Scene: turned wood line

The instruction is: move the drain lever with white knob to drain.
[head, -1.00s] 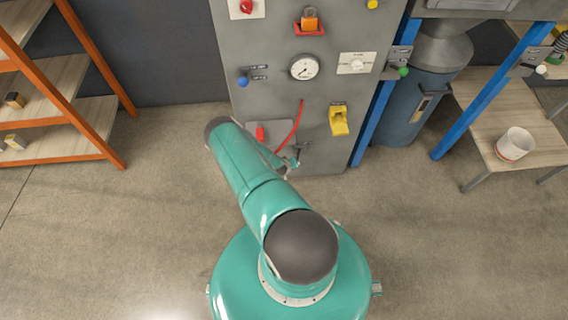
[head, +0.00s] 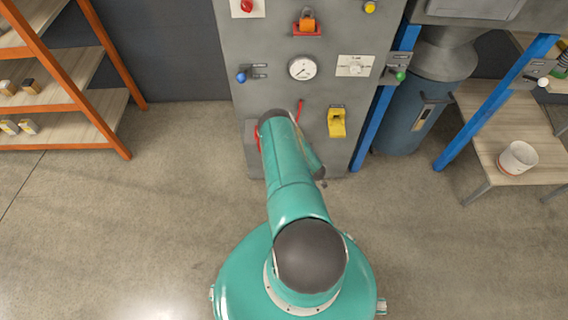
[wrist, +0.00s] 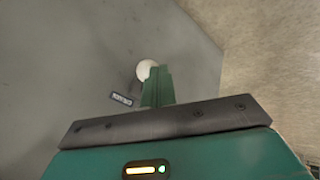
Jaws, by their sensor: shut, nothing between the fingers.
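A round white knob (wrist: 146,69) shows in the wrist view against a grey panel, right at the tips of my gripper (wrist: 158,70). A small dark label (wrist: 121,99) sits beside it, its text too small to read surely. The green fingers are together with nothing between them. They overlap the knob's right edge; I cannot tell whether they touch it. The lever's shaft is mostly hidden, so its position is unclear. In the head view my arm covers the low part of the grey cabinet (head: 250,95), and my fingers and this knob are hidden.
The cabinet carries a gauge (head: 302,68), a blue-knobbed lever (head: 242,77), a yellow switch (head: 337,122) and a red cable (head: 299,109). Another white knob (head: 543,82) is on a post at right. Orange shelving (head: 75,85) stands left. Floor around my base is clear.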

